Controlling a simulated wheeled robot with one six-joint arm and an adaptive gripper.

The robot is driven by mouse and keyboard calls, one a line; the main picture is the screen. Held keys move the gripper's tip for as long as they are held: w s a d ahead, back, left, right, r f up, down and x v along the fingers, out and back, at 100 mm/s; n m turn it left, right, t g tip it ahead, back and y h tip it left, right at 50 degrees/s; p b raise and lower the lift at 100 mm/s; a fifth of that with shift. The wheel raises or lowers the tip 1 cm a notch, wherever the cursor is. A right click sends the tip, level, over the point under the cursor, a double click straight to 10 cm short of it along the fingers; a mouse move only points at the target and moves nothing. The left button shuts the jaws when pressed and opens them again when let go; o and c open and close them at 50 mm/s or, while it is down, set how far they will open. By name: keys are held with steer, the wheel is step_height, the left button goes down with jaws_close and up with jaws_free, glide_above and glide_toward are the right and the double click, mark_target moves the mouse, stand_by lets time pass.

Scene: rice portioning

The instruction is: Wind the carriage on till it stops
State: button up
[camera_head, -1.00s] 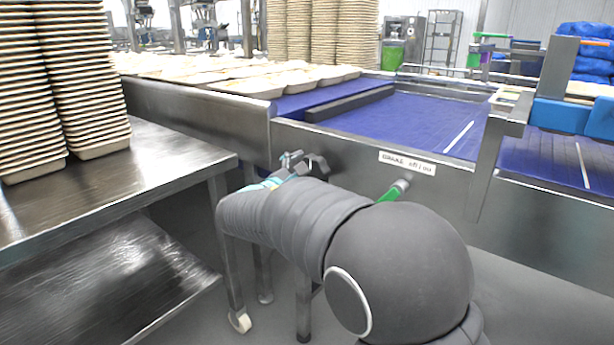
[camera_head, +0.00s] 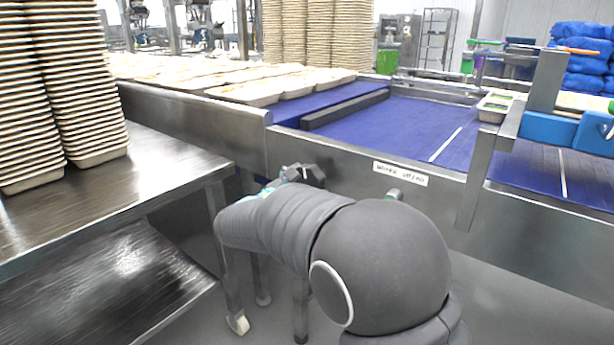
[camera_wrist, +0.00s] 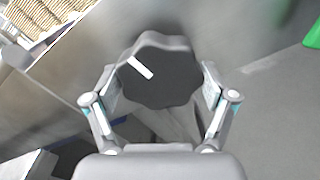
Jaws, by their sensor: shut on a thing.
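A black lobed knob (camera_wrist: 170,85) with a white pointer mark fills the middle of the wrist view, the mark slanting toward the upper left. My gripper (camera_wrist: 158,84) has one finger on each side of the knob and is shut on it. In the head view my gripper (camera_head: 302,175) is at the side panel of the conveyor (camera_head: 340,160), and the knob cannot be told apart there. I cannot tell which part is the carriage. A frame with a blue block (camera_head: 550,127) stands over the blue belt at the right.
A lever (camera_head: 393,194) under a white label (camera_head: 400,173) is partly hidden by my arm. A green part (camera_wrist: 314,28) shows in the wrist view. A steel table (camera_head: 165,165) with stacked trays (camera_head: 85,100) stands at left. Filled trays (camera_head: 250,92) lie at the back.

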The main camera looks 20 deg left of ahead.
steer(key=shift+n+p, duration=0.4)
steer(key=shift+n, duration=0.1)
steer(key=n, duration=0.3)
stand_by(0.4)
steer(key=shift+n, duration=1.7)
